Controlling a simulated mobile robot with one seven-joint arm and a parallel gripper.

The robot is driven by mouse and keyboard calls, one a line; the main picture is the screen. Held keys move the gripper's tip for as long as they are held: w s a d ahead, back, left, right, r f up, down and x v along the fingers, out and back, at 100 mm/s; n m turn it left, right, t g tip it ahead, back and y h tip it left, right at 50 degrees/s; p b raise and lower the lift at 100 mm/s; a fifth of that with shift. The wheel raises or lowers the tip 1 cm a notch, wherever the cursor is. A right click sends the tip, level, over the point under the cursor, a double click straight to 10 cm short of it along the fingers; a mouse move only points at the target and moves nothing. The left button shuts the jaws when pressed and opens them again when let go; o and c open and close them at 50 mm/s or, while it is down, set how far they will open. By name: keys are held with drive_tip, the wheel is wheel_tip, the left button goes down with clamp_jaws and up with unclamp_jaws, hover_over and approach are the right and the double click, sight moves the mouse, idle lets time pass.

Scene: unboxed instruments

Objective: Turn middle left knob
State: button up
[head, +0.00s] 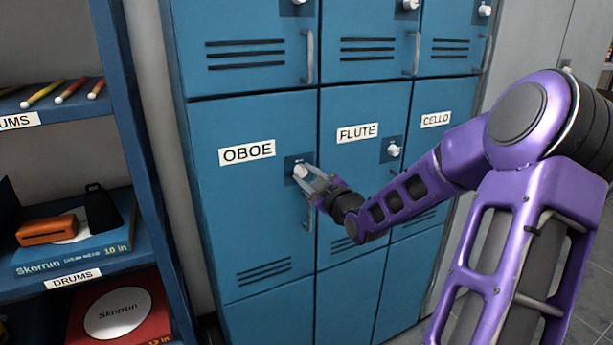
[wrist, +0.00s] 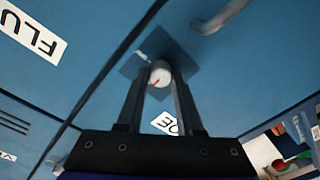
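The middle left knob is a small white round knob (head: 300,171) on a dark square plate on the blue OBOE locker door (head: 225,200). It also shows in the wrist view (wrist: 160,76), with a red mark toward its lower left. My gripper (head: 309,181) is at this knob, coming from the lower right. In the wrist view my gripper's two fingers (wrist: 160,85) stand on either side of the knob, and the knob fills the gap between their tips. The fingers appear closed on it. The door is shut. Its handle (head: 308,212) is partly hidden behind my gripper.
The FLUTE door (head: 350,105) with its own knob (head: 393,150) is just to the right, and the CELLO door (head: 433,98) is beyond it. Another locker row is above. A blue shelf (head: 60,120) with instruments stands at the left.

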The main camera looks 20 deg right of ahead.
clamp_jaws()
drive_tip(key=shift+m, duration=0.3)
drive_tip(key=m+p, duration=0.1)
drive_tip(key=m, duration=0.1)
drive_tip(key=shift+r+m+p, duration=0.1)
drive_tip(key=shift+m+p, duration=0.25)
drive_tip(key=shift+m, duration=0.05)
drive_tip(key=m+p, duration=0.1)
drive_tip(key=m, duration=0.3)
drive_tip(key=shift+m+p, duration=0.35)
drive_tip(key=shift+m, duration=0.05)
drive_tip(key=m+p, duration=0.1)
drive_tip(key=m, duration=0.1)
drive_tip(key=m+p, duration=0.1)
drive_tip(key=m, duration=0.2)
drive_tip(key=shift+m+t+h, duration=0.3)
drive_tip(key=m+p, duration=0.1)
drive_tip(key=m, duration=0.3)
drive_tip(key=shift+m+p, duration=0.3)
drive_tip(key=shift+m, duration=0.1)
